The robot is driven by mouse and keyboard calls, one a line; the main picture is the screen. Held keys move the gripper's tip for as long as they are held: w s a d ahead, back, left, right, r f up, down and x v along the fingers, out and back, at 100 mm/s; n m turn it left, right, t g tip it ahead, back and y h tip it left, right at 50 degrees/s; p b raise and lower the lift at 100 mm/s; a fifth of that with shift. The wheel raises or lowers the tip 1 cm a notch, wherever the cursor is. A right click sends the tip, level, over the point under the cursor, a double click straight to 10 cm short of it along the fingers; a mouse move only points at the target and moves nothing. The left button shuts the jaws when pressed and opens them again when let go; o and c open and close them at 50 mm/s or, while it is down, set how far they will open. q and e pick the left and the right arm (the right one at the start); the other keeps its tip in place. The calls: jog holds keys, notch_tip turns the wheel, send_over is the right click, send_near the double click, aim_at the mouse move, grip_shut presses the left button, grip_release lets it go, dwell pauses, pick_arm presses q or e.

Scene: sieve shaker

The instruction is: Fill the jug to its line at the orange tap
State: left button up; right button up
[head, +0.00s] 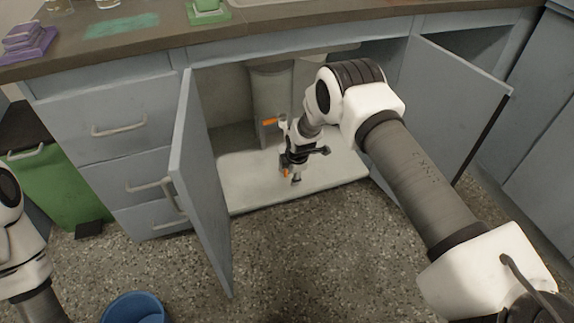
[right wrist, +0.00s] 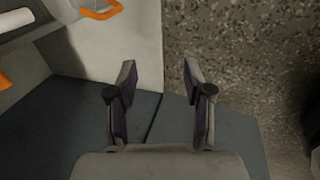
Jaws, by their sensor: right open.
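An orange lever-like piece (head: 269,122) shows inside the open cabinet under the sink, left of my right gripper. A second orange piece (head: 285,172) shows low beside the gripper, partly hidden by it. In the right wrist view a curved orange handle (right wrist: 101,10) is at the top, and another orange piece (right wrist: 4,81) is at the left edge. I cannot tell which is the tap. My right gripper (head: 311,166) is inside the cabinet; its fingers (right wrist: 160,76) are apart with nothing between them. No jug or fill line can be made out. My left gripper is out of view.
Two open cabinet doors, left (head: 203,180) and right (head: 455,95), flank the pale cabinet floor (head: 245,190). A blue bucket (head: 135,308) stands on the speckled floor (head: 300,260). A green bin (head: 60,185) stands at the left. The counter (head: 160,45) runs above.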

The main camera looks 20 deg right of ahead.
jog(key=s+a+f+m+g+b, duration=0.1)
jog(key=s+f+m+g, duration=0.1)
jog(key=s+f, duration=0.5)
jog(key=s, duration=0.6)
jog(key=shift+a+b, duration=0.3)
jog(key=shift+a, duration=0.05)
jog(key=shift+s+f, duration=0.1)
